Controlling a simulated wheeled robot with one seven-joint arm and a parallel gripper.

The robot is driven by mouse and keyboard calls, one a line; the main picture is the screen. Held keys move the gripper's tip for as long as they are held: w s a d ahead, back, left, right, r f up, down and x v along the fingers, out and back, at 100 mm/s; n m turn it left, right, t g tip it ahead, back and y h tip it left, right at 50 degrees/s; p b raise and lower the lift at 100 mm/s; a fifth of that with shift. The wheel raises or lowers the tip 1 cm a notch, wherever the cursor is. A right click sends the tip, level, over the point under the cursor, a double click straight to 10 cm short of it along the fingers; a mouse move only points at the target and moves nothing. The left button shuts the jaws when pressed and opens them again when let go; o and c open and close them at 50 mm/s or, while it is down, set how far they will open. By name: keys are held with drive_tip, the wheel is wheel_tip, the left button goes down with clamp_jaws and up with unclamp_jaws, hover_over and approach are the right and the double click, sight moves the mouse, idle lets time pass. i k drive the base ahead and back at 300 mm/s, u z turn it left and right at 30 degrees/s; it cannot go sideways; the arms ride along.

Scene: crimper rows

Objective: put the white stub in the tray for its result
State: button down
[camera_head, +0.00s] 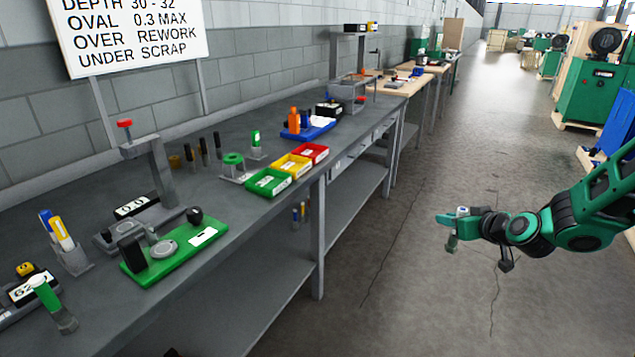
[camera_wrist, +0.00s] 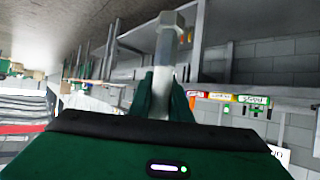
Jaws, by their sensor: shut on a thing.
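My gripper (camera_head: 449,222) is out over the floor at the right of the head view, away from the bench. It is shut on the white stub (camera_wrist: 168,50), which shows as a pale upright piece between the green fingers in the wrist view. On the bench's front edge stand three trays in a row: green (camera_head: 262,188), yellow (camera_head: 288,170) and red (camera_head: 318,150). In the wrist view the trays are small and far off.
A wall sign (camera_head: 130,35) reads depth 30 - 32, oval 0.3 max, over rework, under scrap. A green plate (camera_head: 185,260) with gauge parts, a press stand (camera_head: 155,165) and marker holders crowd the near bench (camera_head: 225,260). The aisle floor between bench and gripper is clear.

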sight(269, 185)
drive_tip(key=z, duration=1.2)
drive_tip(key=k, duration=1.25)
drive_tip(key=u, duration=1.55)
drive_tip(key=i, duration=1.05)
